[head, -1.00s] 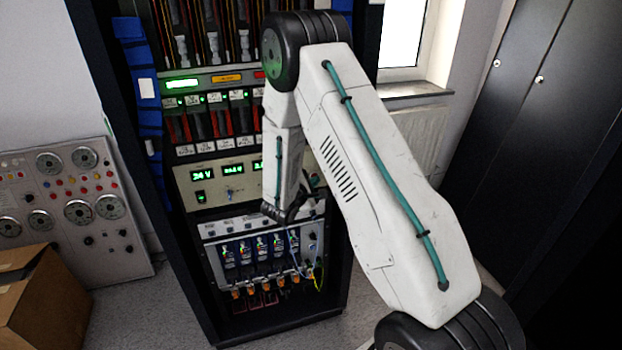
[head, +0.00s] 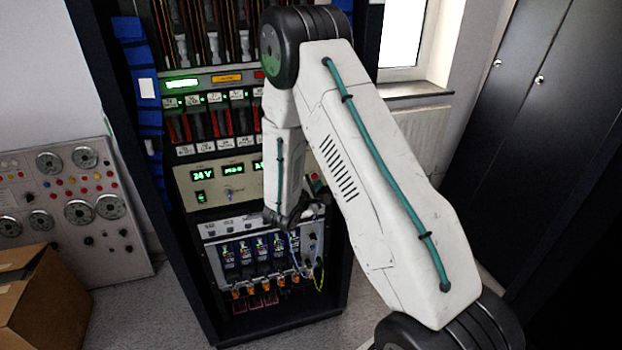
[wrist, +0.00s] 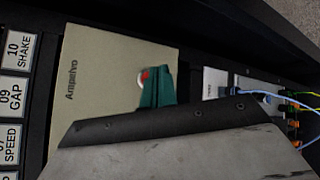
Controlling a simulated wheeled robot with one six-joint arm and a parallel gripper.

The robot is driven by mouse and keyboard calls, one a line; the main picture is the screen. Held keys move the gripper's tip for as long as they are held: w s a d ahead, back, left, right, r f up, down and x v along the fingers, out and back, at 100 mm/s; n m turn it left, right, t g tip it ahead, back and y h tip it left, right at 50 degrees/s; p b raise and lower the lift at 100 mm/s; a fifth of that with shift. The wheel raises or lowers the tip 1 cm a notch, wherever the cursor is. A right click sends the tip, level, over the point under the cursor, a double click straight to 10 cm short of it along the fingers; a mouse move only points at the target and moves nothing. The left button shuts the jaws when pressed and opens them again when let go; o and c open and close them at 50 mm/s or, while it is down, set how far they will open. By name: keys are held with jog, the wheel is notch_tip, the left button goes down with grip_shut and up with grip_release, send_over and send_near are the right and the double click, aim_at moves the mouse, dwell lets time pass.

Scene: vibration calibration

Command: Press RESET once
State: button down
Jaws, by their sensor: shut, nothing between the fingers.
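No RESET lettering is readable in either view. The cream panel (head: 228,185) in the rack carries green displays, one reading 24 V; its right part is hidden behind my arm. In the wrist view the cream panel (wrist: 105,75) bears the name Ampelvo. A small round red-and-white part (wrist: 143,78) shows on it, right beside my gripper's green fingers (wrist: 158,88). My gripper is shut and empty, over the panel's right side in that view. I cannot tell whether the fingers touch the red-and-white part, and they partly cover it.
A cardboard box (head: 45,305) and a gauge panel (head: 75,205) stand at left, dark cabinets (head: 515,110) at right.

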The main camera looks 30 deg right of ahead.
jog(key=shift+s+a, duration=0.3)
jog(key=shift+s, duration=0.7)
jog(key=shift+s+a, duration=0.25)
jog(key=shift+s, duration=0.7)
